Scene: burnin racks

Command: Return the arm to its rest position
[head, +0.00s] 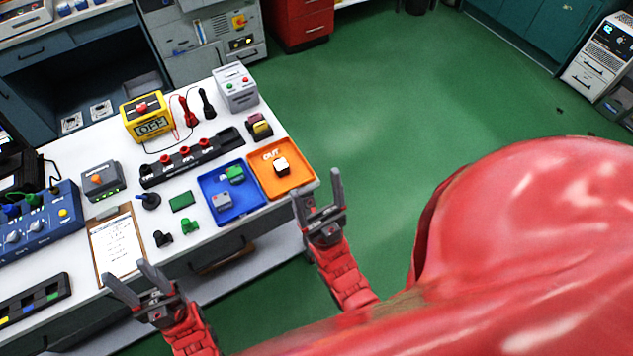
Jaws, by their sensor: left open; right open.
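My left gripper (139,279) is open and empty, in front of the white bench (75,298) near its front edge, below the clipboard. My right gripper (316,190) is open and empty, just off the right end of the bench beside the orange OUT tray (297,181). A small white block (282,165) sits in the orange tray. Both red arms come up from the bottom of the head view, and a large red part of my own body fills the lower right.
A blue tray (240,213) holds small parts. The green floor (390,90) beyond the bench's right end is clear.

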